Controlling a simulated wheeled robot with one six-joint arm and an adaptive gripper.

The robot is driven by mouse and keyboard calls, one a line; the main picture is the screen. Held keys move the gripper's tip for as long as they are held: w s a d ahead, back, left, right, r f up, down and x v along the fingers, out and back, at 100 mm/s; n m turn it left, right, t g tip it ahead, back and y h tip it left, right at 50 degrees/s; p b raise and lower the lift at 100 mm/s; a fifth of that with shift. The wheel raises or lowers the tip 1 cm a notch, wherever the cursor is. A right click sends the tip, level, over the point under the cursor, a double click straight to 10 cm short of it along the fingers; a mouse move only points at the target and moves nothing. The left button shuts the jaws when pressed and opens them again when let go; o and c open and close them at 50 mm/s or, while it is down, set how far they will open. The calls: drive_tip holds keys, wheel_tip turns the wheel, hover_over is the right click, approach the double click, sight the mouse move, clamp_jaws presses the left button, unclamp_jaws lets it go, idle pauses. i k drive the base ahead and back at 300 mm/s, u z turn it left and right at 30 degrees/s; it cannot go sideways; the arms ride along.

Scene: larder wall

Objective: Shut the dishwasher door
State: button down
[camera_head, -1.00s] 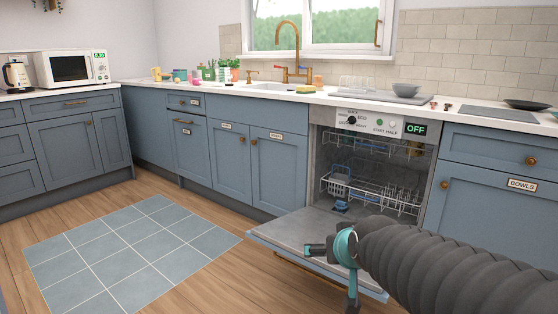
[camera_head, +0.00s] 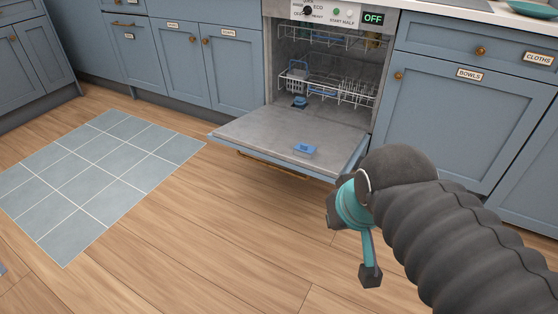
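The dishwasher (camera_head: 268,70) stands in the row of blue cabinets, and its display reads OFF. Its door (camera_head: 260,130) is folded down, lying about level above the floor, with the grey inner face up. A gold handle bar (camera_head: 270,165) shows under the front edge. My gripper (camera_head: 350,245) is in front of the door's right corner, over the floor in the picture. Its dark fingertips look spread apart, with nothing seen between them. The arm hides part of the floor on the right.
Wire racks (camera_head: 325,88) with dishes sit inside the dishwasher. A blue-grey tiled mat (camera_head: 100,175) lies on the wooden floor at left. Cabinets (camera_head: 465,110) labelled BOWLS and CLOTHS are at right. The floor (camera_head: 210,240) before the door is clear.

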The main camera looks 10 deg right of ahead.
sight(270, 133)
drive_tip(key=u, duration=2.65)
drive_tip(key=k, duration=0.85)
drive_tip(key=z, duration=1)
drive_tip(key=i, duration=0.5)
drive_tip(key=z, duration=0.05)
